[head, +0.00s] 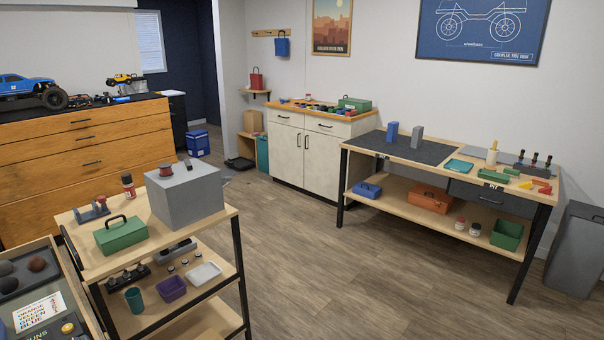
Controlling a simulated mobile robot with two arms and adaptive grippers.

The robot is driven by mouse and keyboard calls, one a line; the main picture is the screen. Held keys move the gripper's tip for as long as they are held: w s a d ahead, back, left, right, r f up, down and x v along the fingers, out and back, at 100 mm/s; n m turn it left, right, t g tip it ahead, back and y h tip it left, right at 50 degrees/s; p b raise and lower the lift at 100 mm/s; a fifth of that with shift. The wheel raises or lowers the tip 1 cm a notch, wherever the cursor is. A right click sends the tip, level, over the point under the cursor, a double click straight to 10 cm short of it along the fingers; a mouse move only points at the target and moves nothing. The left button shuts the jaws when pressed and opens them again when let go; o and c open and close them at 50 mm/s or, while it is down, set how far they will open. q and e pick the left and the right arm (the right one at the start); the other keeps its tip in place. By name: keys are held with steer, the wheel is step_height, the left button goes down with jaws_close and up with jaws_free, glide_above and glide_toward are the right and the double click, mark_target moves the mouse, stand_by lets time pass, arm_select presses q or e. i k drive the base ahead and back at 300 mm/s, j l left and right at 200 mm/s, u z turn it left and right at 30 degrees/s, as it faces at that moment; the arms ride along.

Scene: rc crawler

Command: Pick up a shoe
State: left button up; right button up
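I cannot clearly make out a shoe in the head view. A dark low tray or mat (240,163) lies on the floor by the far doorway, and what it holds is too small to tell. A small greyish thing (226,181) lies on the floor just behind the cart and is partly hidden by the grey box, so I cannot tell what it is. Neither of my grippers shows in this view.
A wooden cart (85,262) with a grey box (186,194) and green toolbox (120,235) stands near left. A drawer chest (85,150) is behind it. A white cabinet (318,160) and workbench (400,205) line the wall. Open wood floor (320,270) lies between.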

mark_target(228, 179)
steer(key=i+l+z, duration=0.4)
steer(key=i+l, duration=0.15)
steer(key=l, duration=0.25)
steer(key=i+l+z, duration=0.45)
steer(key=i+l, duration=0.15)
steer(key=i+u, duration=0.3)
steer(key=i, duration=0.25)
steer(key=i+l+u, duration=0.3)
steer(key=i, duration=0.2)
steer(key=i+j+u, duration=0.2)
steer(key=i+u, duration=0.2)
steer(key=i, duration=0.15)
steer(key=i+u, duration=0.4)
steer(key=i, duration=0.2)
steer(key=i+l+u, duration=0.1)
steer(key=i+u, duration=0.3)
steer(key=i, duration=0.2)
steer(key=i+j+u, duration=0.2)
steer(key=i, duration=0.6)
steer(key=i+u, duration=0.2)
steer(key=i, duration=0.55)
steer(key=i+l+u, duration=0.25)
steer(key=i, duration=0.5)
steer(key=i+j+z, duration=0.45)
steer(key=i+j, duration=0.15)
steer(key=i, duration=0.3)
steer(key=i+j+z, duration=0.4)
steer(key=i+j, duration=0.4)
